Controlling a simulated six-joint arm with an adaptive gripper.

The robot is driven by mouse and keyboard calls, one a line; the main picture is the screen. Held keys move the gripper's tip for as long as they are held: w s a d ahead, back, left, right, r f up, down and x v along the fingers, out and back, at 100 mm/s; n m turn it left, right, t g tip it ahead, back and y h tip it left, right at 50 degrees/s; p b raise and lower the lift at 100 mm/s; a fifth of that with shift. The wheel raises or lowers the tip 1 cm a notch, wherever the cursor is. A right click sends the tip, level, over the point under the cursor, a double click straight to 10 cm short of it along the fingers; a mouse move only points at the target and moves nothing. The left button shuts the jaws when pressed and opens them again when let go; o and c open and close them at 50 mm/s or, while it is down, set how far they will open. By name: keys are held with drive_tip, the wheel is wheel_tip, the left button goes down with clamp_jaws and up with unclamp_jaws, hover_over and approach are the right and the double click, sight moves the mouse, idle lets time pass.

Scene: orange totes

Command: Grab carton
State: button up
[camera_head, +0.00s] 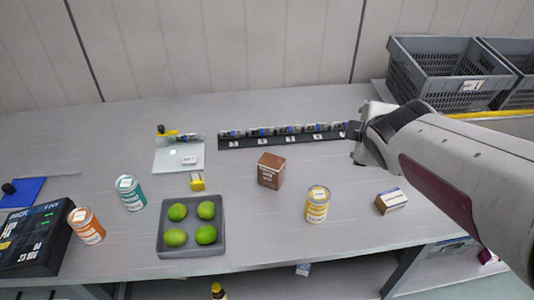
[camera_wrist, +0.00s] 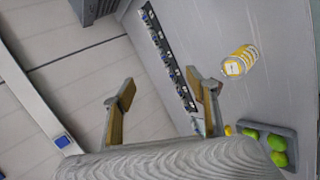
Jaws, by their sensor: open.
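A brown carton (camera_head: 271,170) with pale print and a folded top stands upright near the middle of the grey table in the head view. I cannot make it out in the wrist view, where a gripper finger may hide it. My gripper (camera_head: 358,130) is to the right of the carton and farther back, apart from it and above the table. The wrist view shows its two fingers (camera_wrist: 168,92) spread apart with nothing between them.
A grey tray (camera_head: 191,249) of green fruit lies left. A black strip (camera_head: 262,142) of small items runs behind. Grey crates (camera_head: 440,75) stand at the back right.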

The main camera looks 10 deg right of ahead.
drive_tip(key=w+f+n+t+y, duration=0.2)
drive_tip(key=w+n, duration=0.7)
drive_tip(key=n+g+y, duration=0.4)
drive_tip(key=n+y, duration=0.8)
drive_tip(key=n, duration=1.2)
approach(275, 164)
drive_tip(key=w+a, duration=0.2)
drive_tip(key=w, duration=0.1)
drive_tip(key=shift+s+a+f, duration=0.35)
drive_tip(key=shift+s+f, duration=0.2)
drive_tip(key=shift+f, duration=0.05)
drive_tip(key=shift+x, duration=1.25)
drive_tip(key=shift+w+a, duration=0.15)
